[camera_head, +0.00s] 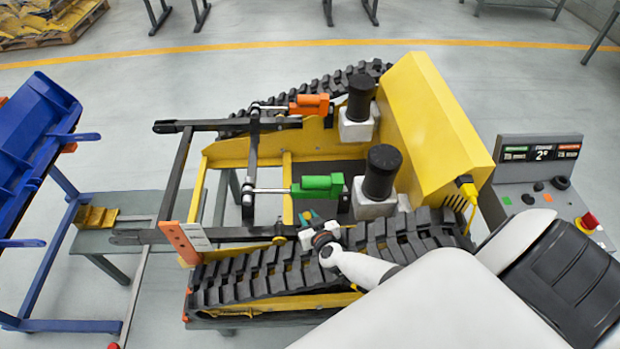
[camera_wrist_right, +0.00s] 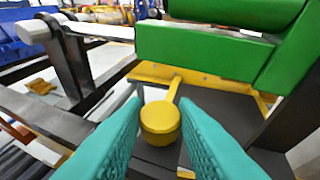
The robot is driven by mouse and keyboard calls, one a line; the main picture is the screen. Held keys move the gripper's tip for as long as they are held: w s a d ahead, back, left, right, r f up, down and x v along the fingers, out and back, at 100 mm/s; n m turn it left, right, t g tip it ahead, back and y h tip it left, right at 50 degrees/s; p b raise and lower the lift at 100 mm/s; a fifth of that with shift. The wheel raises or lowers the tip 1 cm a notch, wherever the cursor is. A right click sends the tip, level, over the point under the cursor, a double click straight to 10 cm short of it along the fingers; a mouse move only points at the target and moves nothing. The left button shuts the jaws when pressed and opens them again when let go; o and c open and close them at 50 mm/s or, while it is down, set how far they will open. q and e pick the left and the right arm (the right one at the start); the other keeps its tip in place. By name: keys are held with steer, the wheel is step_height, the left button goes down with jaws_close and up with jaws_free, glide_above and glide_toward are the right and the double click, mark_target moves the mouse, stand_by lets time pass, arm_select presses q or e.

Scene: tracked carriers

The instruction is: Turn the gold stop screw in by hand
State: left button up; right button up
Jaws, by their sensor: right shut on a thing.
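The gold stop screw (camera_wrist_right: 160,120) shows in the right wrist view as a round gold head with a thin shank. The shank runs away from me toward a yellow plate below the green cylinder (camera_wrist_right: 205,50). My right gripper (camera_wrist_right: 160,112) has its teal fingers on either side of the head and is shut on it. In the head view my right gripper (camera_head: 307,217) is just below the green cylinder (camera_head: 318,187), over the carrier's near side. The screw is too small or hidden to make out there. My left gripper is not in view.
The carrier has black tracks (camera_head: 265,275), a yellow hood (camera_head: 435,110), an orange cylinder (camera_head: 310,104) and black linkage bars close to my gripper. A control console (camera_head: 540,180) stands right. A blue rack (camera_head: 30,150) stands left.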

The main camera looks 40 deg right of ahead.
steer(key=shift+a+r+m+h, duration=0.2)
steer(key=shift+a+m+h, duration=0.05)
steer(key=shift+m+h, duration=0.35)
steer(key=shift+w+a+f+m+g+h+p, duration=0.1)
steer(key=shift+f+m+g+h+p, duration=0.1)
steer(key=shift+m+g+h+p, duration=0.55)
steer(key=m+g+h+b, duration=0.1)
steer(key=m+h, duration=0.1)
steer(key=h, duration=0.1)
steer(key=shift+w+a+m, duration=0.1)
steer(key=shift+m, duration=0.25)
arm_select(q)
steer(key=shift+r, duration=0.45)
arm_select(e)
steer(key=shift+w+m+g+h, duration=0.1)
steer(key=shift+m+g+h, duration=0.75)
steer(key=shift+m+g, duration=0.25)
arm_select(q)
steer(key=shift+b, duration=0.3)
arm_select(e)
steer(key=shift+r, duration=0.1)
steer(key=o, duration=1)
